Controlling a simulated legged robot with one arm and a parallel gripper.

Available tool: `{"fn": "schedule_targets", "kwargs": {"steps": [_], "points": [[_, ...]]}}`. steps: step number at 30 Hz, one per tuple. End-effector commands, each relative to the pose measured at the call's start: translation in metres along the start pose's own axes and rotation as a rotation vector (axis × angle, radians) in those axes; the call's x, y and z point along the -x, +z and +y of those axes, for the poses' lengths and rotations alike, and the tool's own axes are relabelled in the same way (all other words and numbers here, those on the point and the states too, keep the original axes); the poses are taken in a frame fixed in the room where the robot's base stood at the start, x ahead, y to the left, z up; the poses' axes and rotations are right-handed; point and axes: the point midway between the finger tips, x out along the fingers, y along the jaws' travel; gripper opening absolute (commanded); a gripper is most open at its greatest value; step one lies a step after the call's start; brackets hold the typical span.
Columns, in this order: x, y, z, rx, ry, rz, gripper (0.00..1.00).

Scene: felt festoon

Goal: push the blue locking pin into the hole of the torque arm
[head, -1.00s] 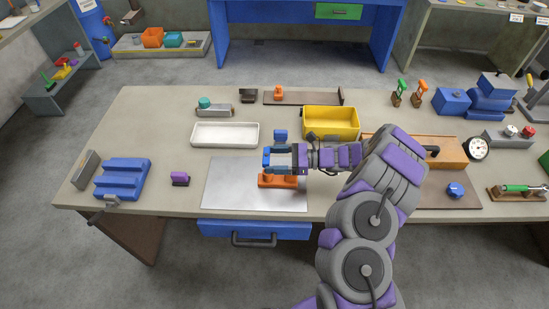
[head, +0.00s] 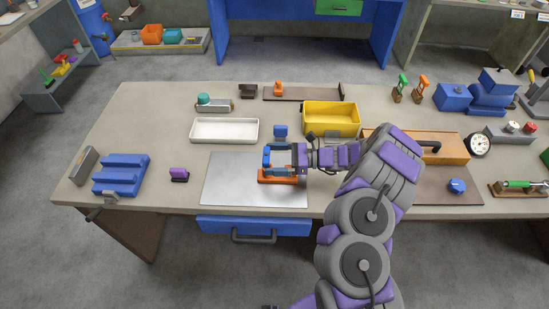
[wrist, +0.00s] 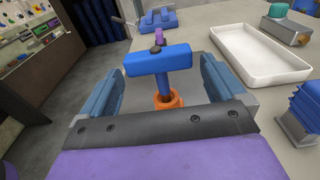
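The blue locking pin (wrist: 158,60) has a T-shaped handle and stands between my fingers in the wrist view. Its shaft runs down to an orange ring of the torque arm (wrist: 168,101); how deep it sits cannot be told. My gripper (wrist: 160,88) is open, with one finger on each side of the pin and visible gaps to both. In the head view my gripper (head: 279,158) is low over the orange torque arm (head: 277,177), which lies on a grey metal plate (head: 230,185). There my fingers hide most of the pin.
A white tray (head: 224,130) and a yellow bin (head: 331,118) stand behind the plate. A small blue fixture (head: 280,131) is just behind my gripper. A purple piece (head: 179,174) and a ridged blue block (head: 121,175) lie left. The plate's left part is clear.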

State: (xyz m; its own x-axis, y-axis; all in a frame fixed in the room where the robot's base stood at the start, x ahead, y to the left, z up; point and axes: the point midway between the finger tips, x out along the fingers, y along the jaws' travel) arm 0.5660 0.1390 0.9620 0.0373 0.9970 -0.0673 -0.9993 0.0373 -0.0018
Motion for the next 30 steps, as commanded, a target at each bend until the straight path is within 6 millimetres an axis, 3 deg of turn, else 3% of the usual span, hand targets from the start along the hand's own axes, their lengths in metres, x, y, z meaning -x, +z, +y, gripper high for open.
{"fn": "schedule_targets", "kwargs": {"steps": [11,24,30], "points": [[0.008,0.0,-0.001,0.0,-0.002,0.001,1.0],[0.089,0.0,-0.002,0.002,-0.005,0.003,1.0],[0.113,-0.001,-0.001,-0.002,-0.001,-0.001,1.0]]}}
